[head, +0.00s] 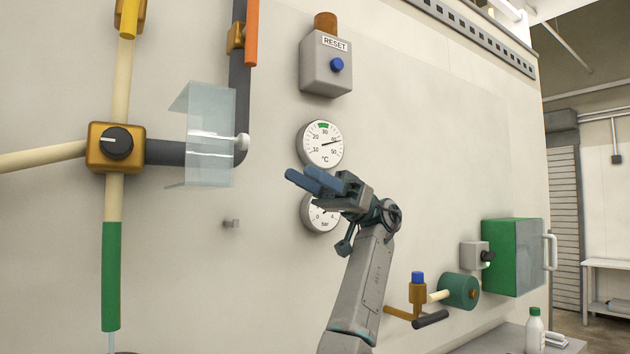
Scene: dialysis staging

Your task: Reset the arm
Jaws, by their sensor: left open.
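My left arm rises from the bottom of the head view, and its gripper (299,173) points up and left with two blue fingers. The fingers are apart and nothing shows between them. The gripper overlaps the lower part of the °C dial and the top of the bar dial in the picture; I cannot tell how far it is from the wall. My right gripper is out of view.
A grey box (318,75) labelled RESET, with a blue button (337,65), is above the °C dial (322,143). The bar dial (312,220) is partly hidden. Left are a clear guard (208,135) and valve (115,147); right, a green cabinet (500,257).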

